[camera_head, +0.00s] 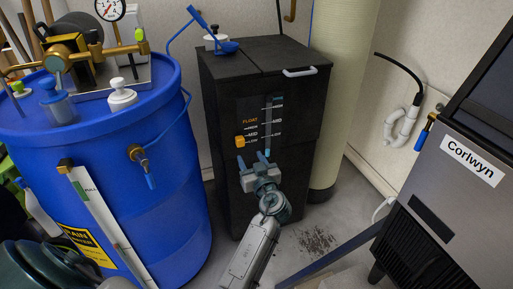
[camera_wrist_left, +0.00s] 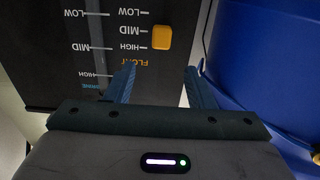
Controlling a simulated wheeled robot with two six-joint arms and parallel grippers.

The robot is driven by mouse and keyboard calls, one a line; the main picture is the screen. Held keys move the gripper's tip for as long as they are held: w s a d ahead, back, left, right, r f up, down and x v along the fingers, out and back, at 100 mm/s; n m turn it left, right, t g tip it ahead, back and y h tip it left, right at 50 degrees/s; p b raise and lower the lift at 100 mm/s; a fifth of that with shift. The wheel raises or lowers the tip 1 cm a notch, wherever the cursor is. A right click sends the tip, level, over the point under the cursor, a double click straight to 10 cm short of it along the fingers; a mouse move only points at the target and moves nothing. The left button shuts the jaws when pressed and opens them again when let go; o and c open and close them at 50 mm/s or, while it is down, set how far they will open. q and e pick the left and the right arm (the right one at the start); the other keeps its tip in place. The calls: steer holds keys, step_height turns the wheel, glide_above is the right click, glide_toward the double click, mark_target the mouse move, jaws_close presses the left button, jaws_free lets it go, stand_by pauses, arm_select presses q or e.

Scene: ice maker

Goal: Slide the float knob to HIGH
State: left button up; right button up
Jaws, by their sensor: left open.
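The orange float knob (camera_head: 240,141) sticks out of the left side of the panel on the black cabinet (camera_head: 226,95), beside the FLOAT scale marked HIGH, MID and LOW. In the left wrist view, which is upside down, the knob (camera_wrist_left: 161,37) appears beside the scale between MID and HIGH; in the head view it appears lower, near MID and LOW. Its exact mark is hard to tell. My left gripper (camera_head: 252,158) is open and empty, just below the knob. In the wrist view its two blue fingers (camera_wrist_left: 159,70) point toward the panel, with the knob beyond their tips, apart from them.
A second vertical scale with a slot (camera_head: 268,124) lies right of the float scale. A large blue barrel (camera_head: 165,190) with a tap stands close on the left. The grey Corlwyn machine (camera_head: 440,210) is on the right. Floor between them is mostly clear.

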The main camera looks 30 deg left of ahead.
mark_target(241, 142)
arm_select(q)
steer(key=x, duration=1)
steer(key=shift+p, duration=0.3)
arm_select(e)
steer(key=s+f+g, duration=0.1)
steer(key=f, duration=0.1)
steer(key=s+f+g, duration=0.1)
steer(key=shift+s+a+f+g, duration=0.1)
steer(key=shift+s+a+g, duration=0.2)
